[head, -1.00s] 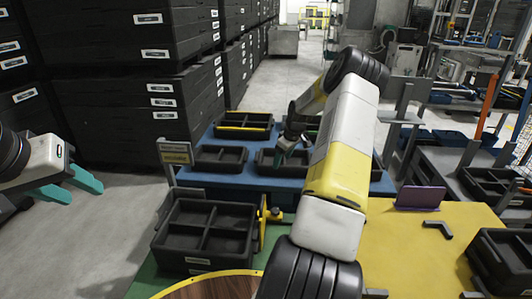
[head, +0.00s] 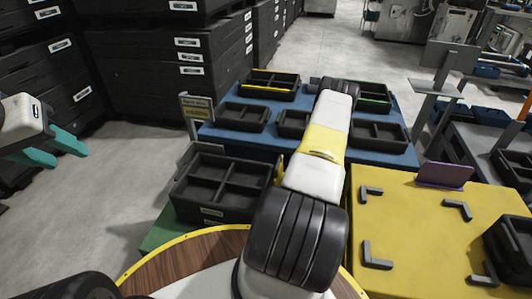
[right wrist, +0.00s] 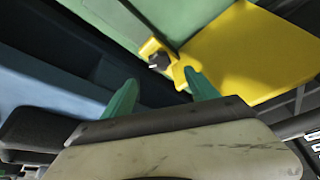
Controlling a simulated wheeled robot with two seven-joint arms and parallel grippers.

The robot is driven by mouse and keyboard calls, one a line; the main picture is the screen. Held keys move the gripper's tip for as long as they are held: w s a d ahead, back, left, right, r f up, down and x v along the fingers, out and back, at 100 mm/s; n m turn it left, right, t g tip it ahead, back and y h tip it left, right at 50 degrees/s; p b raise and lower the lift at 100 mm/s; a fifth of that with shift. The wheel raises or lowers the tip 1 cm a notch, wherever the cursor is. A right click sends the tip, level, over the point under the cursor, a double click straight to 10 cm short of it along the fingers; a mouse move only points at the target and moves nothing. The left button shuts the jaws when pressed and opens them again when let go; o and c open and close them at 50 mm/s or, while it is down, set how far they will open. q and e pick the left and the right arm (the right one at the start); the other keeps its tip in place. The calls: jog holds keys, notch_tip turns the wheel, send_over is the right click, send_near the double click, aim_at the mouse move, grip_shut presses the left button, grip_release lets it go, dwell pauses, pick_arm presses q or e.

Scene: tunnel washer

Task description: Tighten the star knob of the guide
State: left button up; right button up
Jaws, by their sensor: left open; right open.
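In the right wrist view the yellow guide (right wrist: 245,58) is a broad plate at the upper right. A small lobed yellow piece with a dark grey centre, which looks like the star knob (right wrist: 150,47), stands at its left edge. My right gripper (right wrist: 160,88) is open and empty, its green fingers pointing towards the knob; the right fingertip overlaps the yellow edge in the picture, and contact cannot be told. In the head view only a sliver of the guide (head: 279,168) shows, and my right arm hides the right gripper. My left gripper (head: 60,148) is open and empty at far left.
A black divided bin (head: 222,187) stands left of the guide. Several black trays sit on the blue table (head: 215,132) behind. A yellow table (head: 410,225) with grey corner brackets and a purple plate (head: 444,175) is at right. Stacked black crates (head: 150,95) fill the left.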

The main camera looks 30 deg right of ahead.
jog(key=x, duration=0.8)
jog(key=shift+f, duration=0.2)
